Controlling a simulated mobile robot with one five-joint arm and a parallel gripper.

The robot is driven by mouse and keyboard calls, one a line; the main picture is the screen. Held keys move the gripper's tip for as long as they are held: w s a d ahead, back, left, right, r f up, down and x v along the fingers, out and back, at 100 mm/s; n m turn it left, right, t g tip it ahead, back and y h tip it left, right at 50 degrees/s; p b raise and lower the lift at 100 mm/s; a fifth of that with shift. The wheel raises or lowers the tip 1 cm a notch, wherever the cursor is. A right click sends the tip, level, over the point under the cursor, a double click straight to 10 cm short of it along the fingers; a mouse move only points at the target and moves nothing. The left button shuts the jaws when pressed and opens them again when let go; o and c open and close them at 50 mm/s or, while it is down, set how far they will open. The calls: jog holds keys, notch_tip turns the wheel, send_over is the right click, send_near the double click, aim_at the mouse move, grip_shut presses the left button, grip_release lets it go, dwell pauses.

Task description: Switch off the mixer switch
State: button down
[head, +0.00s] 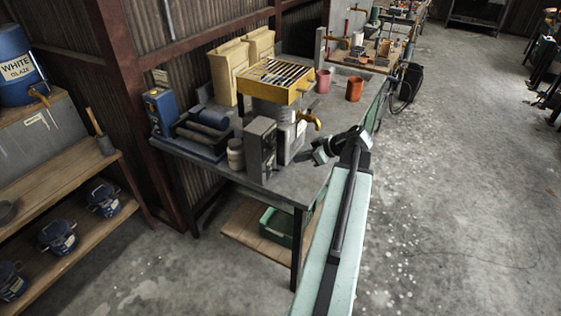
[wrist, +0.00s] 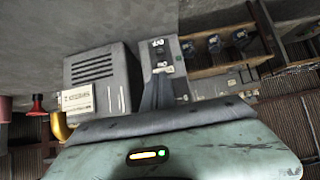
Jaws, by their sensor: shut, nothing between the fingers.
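The grey mixer body (head: 287,118) stands on the bench under a yellow slatted top (head: 276,75), with a brass tap on its right side. A narrow grey switch box (head: 261,148) stands at its front left. In the wrist view, the switch box (wrist: 160,53) shows small dark controls on its face, right of the vented mixer housing (wrist: 98,80). Which position the switch is in cannot be told. My gripper (head: 318,157) is right of the box, above the bench's right edge, apart from it. It is shut and empty. In the wrist view its dark fingers (wrist: 166,90) point toward the box.
The metal bench (head: 300,182) also holds a blue-grey machine (head: 205,128), a jar (head: 236,154) and two cups (head: 355,89). Wooden shelves (head: 70,190) with blue pots stand at left.

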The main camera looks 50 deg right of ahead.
aim_at(276, 169)
jog(key=b+x, duration=0.6)
jog(key=x, duration=0.4)
jog(key=shift+w+a, duration=0.1)
jog(key=shift+w, duration=0.05)
